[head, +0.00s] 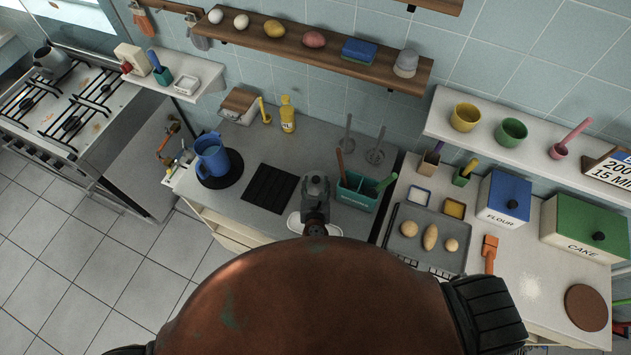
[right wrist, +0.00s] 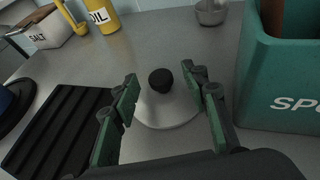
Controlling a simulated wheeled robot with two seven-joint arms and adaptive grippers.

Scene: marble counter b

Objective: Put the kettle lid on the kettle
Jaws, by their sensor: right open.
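The blue kettle (head: 212,158) stands upright on a round black base at the left of the counter, its top open. The lid (right wrist: 165,112), a pale disc with a round black knob, lies flat on the counter. In the head view the lid (head: 296,222) is mostly hidden under my right gripper (head: 316,195). In the right wrist view my right gripper (right wrist: 160,78) is open, with one finger on each side of the lid and the knob between them. Whether the fingers touch the lid is not clear. My left gripper is not in view.
A teal utensil holder (head: 356,192) stands close to the right of my right gripper. A black ridged mat (head: 270,188) lies between the kettle and the lid. A yellow oil bottle (head: 287,115) and a salt box (head: 239,104) stand at the back, below the shelf (head: 330,58).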

